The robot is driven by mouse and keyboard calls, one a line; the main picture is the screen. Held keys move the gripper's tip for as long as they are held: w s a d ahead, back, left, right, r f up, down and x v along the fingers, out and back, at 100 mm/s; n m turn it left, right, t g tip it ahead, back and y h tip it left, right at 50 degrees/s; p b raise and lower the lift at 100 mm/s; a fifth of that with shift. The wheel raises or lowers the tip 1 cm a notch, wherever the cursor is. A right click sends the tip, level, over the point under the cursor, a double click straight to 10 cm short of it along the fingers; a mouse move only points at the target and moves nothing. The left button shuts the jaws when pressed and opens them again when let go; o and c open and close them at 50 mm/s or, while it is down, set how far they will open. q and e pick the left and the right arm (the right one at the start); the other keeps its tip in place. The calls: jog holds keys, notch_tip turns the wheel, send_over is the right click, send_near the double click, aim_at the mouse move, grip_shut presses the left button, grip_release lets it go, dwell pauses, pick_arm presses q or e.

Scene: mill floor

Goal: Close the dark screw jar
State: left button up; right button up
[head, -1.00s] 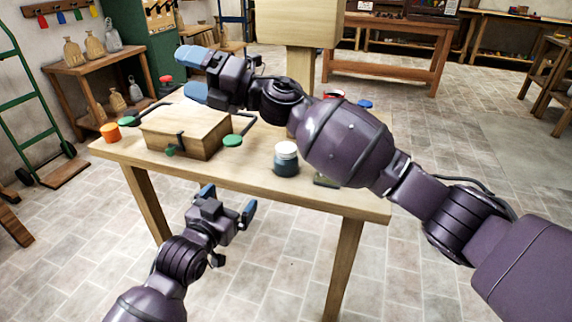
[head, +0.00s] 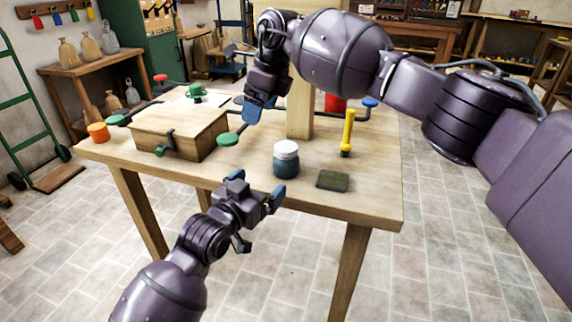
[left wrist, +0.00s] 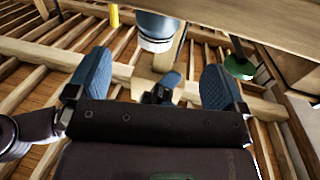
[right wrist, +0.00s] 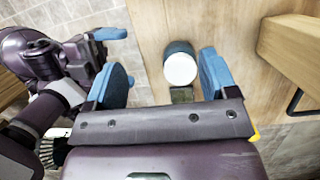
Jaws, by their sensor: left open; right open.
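The dark blue jar (head: 286,167) stands upright near the table's front edge, right of the wooden box. A white lid (head: 287,148) sits on its top; I cannot tell how tightly. My left gripper (head: 256,188) is open and empty, in front of the table edge, left of and nearer than the jar. The left wrist view shows the jar (left wrist: 160,24) beyond its fingers. My right gripper (head: 258,108) is open and empty, above the table behind the jar and pointing down. In the right wrist view the white lid (right wrist: 180,69) lies between and beyond its fingers, apart from them.
A wooden box (head: 180,130) with green-knobbed arms around it stands left of the jar. A dark green pad (head: 333,180) lies right of the jar, with a yellow post (head: 347,132) behind it. A wooden post (head: 300,110) rises at the back. An orange cylinder (head: 98,132) stands at the left edge.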

aim_at(279, 168)
pick_arm(q)
jog(key=shift+d+f, duration=0.1)
jog(key=shift+f, duration=0.1)
pick_arm(e)
jog(key=d+h, duration=0.1)
jog(key=d, duration=0.1)
jog(key=d+h, duration=0.1)
jog(key=d+f+h, duration=0.1)
jog(key=d, duration=0.1)
jog(key=shift+d+g, duration=0.3)
jog(key=shift+g, duration=0.1)
pick_arm(q)
jog(key=shift+x, duration=5.4)
jog(key=shift+f, duration=0.1)
jog(key=c, duration=1.8)
pick_arm(e)
jog(key=o, duration=0.4)
notch_tip(279, 168, up, 12)
